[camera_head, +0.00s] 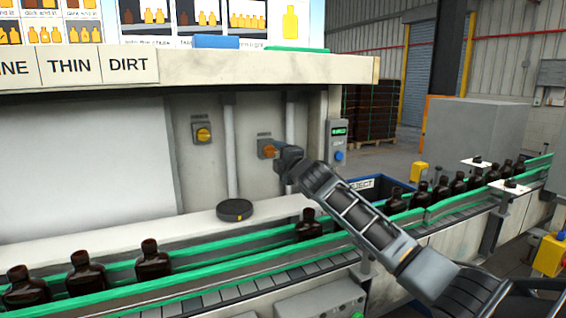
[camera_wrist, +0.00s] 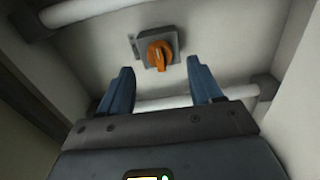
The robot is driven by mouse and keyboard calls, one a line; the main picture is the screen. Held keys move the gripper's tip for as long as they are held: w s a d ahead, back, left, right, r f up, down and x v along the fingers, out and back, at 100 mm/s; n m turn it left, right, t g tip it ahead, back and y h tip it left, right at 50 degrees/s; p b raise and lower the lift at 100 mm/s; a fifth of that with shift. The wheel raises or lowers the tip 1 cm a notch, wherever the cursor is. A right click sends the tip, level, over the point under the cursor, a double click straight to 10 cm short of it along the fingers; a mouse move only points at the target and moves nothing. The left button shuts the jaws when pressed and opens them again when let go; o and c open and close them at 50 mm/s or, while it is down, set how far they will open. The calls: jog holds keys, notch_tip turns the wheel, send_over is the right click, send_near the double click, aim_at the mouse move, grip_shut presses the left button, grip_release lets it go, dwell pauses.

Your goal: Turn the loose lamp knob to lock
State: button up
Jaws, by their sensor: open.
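An orange knob (camera_wrist: 159,53) on a grey square plate sits on the pale back wall. It lies ahead of my gripper (camera_wrist: 160,82) in the wrist view, between the lines of the two blue fingers and beyond their tips. The fingers are open with nothing between them. In the head view my gripper (camera_head: 284,158) is close to the orange knob (camera_head: 268,149), and my arm comes in from the lower right. A second knob, yellow on a grey plate (camera_head: 202,133), is on the wall to the left. I cannot tell which knob is loose.
Dark amber bottles (camera_head: 153,262) stand on a conveyor with green rails (camera_head: 210,288) below my arm. A round black disc (camera_head: 235,210) lies on the ledge. Vertical pipes (camera_head: 229,150) run beside the knobs. A grey control box (camera_head: 338,143) is on the post at right.

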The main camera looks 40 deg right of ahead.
jog(key=shift+v, duration=1.55)
